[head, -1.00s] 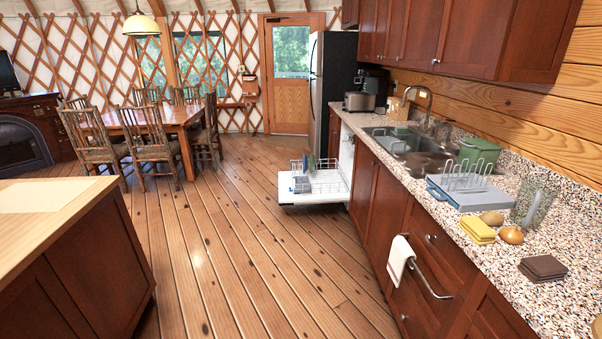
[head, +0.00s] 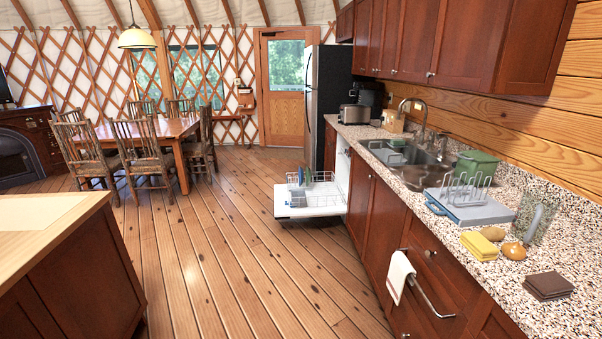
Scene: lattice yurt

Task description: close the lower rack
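The dishwasher stands open in the counter row in the head view, with its white door (head: 331,208) folded down flat over the floor. The lower rack (head: 322,190) is pulled out over the door. It is a grey wire rack with blue and green dishes standing in its left and back part, too small to make out well. A basket-like part sits at its front left. Neither of my grippers is in view.
Wooden floor (head: 230,240) lies clear up to the dishwasher door. An island (head: 75,270) stands at the near left. The counter on the right holds a dish rack (head: 466,195), sponges and a glass. A towel (head: 399,275) hangs from a drawer handle. A dining table (head: 160,131) stands beyond.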

